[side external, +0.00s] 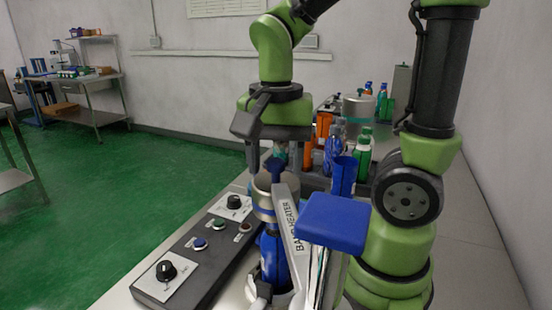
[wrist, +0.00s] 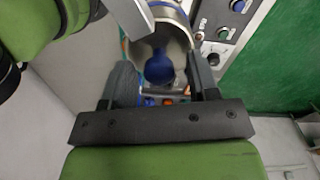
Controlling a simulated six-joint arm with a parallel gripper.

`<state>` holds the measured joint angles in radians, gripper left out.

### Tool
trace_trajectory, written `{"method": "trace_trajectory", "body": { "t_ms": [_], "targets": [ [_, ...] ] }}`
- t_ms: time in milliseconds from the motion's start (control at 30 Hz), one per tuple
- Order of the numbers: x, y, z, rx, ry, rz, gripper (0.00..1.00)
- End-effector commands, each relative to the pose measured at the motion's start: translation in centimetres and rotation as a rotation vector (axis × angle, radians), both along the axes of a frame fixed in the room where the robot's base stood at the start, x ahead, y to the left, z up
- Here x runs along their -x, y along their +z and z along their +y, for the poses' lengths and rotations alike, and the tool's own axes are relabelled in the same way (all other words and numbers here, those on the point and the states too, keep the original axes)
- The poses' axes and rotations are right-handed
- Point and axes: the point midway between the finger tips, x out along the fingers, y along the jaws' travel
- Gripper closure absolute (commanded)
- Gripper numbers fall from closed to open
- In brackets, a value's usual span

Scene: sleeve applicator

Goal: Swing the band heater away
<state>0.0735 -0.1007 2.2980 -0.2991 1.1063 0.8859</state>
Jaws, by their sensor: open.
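The band heater is a metal ring (side external: 264,200) on a pale swing arm lettered "BAND HEATER" (side external: 290,230). In the side view the ring sits at the top of a blue bottle (side external: 270,255), which stands upright under it. In the wrist view the ring (wrist: 172,32) opens toward the camera and blue (wrist: 160,68) shows inside it. My gripper (side external: 270,162) is open above the ring, fingers pointing down. In the wrist view its fingers (wrist: 162,70) stand on either side of the ring's near part; I cannot tell whether they touch it.
A control panel (side external: 195,250) with knobs and buttons lies left of the heater. A blue block (side external: 334,221) stands close on the right, beside my arm's base. Several bottles (side external: 362,155) and a metal pot (side external: 358,107) stand behind. The green floor (side external: 110,190) at the left is open.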

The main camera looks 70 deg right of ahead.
Motion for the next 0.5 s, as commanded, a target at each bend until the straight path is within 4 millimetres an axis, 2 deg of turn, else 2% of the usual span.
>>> {"method": "trace_trajectory", "body": {
  "t_ms": [267, 367, 500],
  "targets": [
    [0.0, -0.17, 0.0, 0.0, 0.001, 0.0, 0.46],
    [0.0, -0.16, 0.0, 0.0, 0.001, 0.0, 0.64],
    [0.0, -0.15, 0.0, 0.001, 0.001, 0.0, 0.96]
  ]
}}
